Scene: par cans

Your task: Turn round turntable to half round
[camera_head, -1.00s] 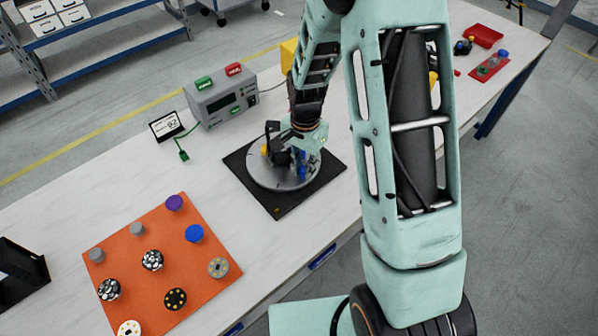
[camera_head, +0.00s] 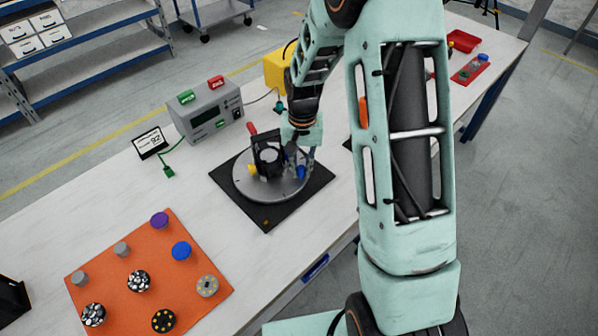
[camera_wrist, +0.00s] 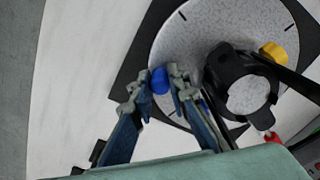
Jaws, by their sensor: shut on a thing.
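The turntable (camera_head: 273,193) is a grey speckled disc on a square black base (camera_head: 236,195). It carries a black clamp fixture (camera_head: 267,160) with a red-tipped handle (camera_head: 252,129), a yellow knob (camera_head: 252,170) and a blue knob (camera_head: 301,172). In the wrist view the disc (camera_wrist: 190,40) shows the clamp (camera_wrist: 245,85), the yellow knob (camera_wrist: 273,53) and the blue knob (camera_wrist: 159,80) near its rim. My gripper (camera_wrist: 160,84) has its two fingers on either side of the blue knob, shut on it. In the head view my wrist partly hides the disc's right side.
A grey control box (camera_head: 208,112) with green and red buttons and a small display (camera_head: 150,143) stand behind the turntable. An orange mat (camera_head: 200,305) with several discs lies at the front left. A red tray (camera_head: 463,41) is at the far right. The table between is clear.

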